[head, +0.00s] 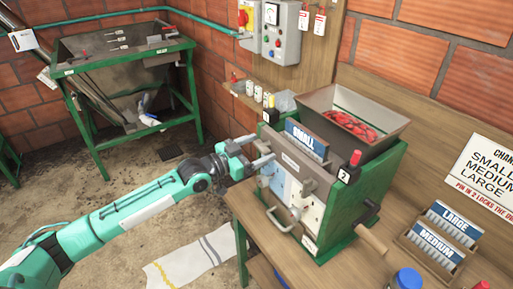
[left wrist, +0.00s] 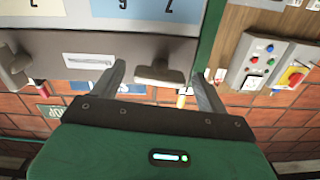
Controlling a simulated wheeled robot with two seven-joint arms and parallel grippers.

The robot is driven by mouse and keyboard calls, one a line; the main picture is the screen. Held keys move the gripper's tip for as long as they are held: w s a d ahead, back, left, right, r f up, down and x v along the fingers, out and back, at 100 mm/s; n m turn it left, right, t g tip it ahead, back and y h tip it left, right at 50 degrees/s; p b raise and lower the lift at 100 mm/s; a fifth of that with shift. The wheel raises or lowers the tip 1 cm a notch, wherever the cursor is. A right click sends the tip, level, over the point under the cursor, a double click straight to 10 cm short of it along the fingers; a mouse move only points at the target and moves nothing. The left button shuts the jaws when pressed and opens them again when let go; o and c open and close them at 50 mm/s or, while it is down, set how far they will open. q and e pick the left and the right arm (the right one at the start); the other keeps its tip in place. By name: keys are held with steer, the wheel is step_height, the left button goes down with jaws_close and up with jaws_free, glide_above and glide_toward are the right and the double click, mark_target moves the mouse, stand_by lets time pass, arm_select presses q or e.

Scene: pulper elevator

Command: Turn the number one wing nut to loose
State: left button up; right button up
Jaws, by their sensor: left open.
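My left gripper (head: 252,151) is at the upper left front of the green pulper (head: 380,170), fingers open. In the left wrist view, a grey wing nut (left wrist: 160,75) lies between the open fingers of the left gripper (left wrist: 162,85), with a gap on both sides. A second grey knob (left wrist: 14,66) shows at the far left of that view. In the head view the wing nut at the gripper is too small to make out. Its number cannot be read for certain. My right gripper is not in view.
A wooden bench (head: 270,240) carries the pulper, whose hopper (head: 355,118) holds red cherries. A crank handle (head: 371,239) sticks out in front. A rack of size plates (head: 440,240) and a blue-lidded jar (head: 406,279) stand at right. A control box (head: 281,32) hangs behind.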

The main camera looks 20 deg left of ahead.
arm_select(q)
steer(key=c, duration=1)
steer(key=shift+n, duration=0.6)
steer(key=o, duration=1)
